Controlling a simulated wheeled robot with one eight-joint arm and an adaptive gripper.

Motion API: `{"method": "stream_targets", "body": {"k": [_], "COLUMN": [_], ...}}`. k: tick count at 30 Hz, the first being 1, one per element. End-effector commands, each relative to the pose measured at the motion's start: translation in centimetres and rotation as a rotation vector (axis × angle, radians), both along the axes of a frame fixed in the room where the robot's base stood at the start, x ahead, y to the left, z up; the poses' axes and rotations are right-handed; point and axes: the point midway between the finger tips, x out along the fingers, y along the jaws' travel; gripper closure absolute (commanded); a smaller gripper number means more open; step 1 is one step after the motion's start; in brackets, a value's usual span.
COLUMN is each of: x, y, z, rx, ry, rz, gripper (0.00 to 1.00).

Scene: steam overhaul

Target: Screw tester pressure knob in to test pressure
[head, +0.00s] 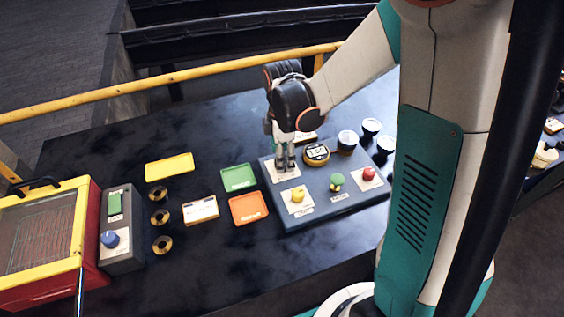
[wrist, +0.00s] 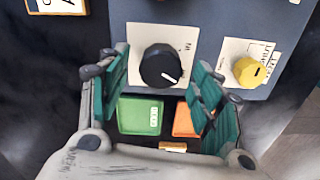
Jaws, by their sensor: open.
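The tester (head: 318,212) is a blue-grey panel on the dark bench. My gripper (head: 285,166) points down over its far left corner. In the wrist view, a round black knob (wrist: 161,66) with a white pointer line sits on a white label plate (wrist: 137,42). My open green fingers (wrist: 160,72) are on either side of this knob, with gaps visible. The line points to the lower right; the plate's lettering is too small to read. A yellow knob (head: 298,194) is close by and shows in the wrist view (wrist: 250,72).
The panel also carries a yellow-rimmed gauge (head: 316,154), a green knob (head: 337,181) and a red knob (head: 369,174). Green (head: 238,177) and orange (head: 247,208) trays lie to the left. Round black-and-white parts (head: 348,140) stand behind.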

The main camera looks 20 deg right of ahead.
Motion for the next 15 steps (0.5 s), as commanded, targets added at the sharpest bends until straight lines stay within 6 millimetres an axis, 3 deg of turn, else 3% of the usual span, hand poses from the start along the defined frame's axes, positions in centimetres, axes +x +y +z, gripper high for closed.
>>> {"method": "stream_targets", "body": {"k": [6,15], "x": [0.0,0.0], "y": [0.0,0.0], "z": [-1.9,-2.1], "rx": [0.0,0.0], "ry": [0.0,0.0], "rz": [0.0,0.0], "gripper": [0.41,0.41]}}
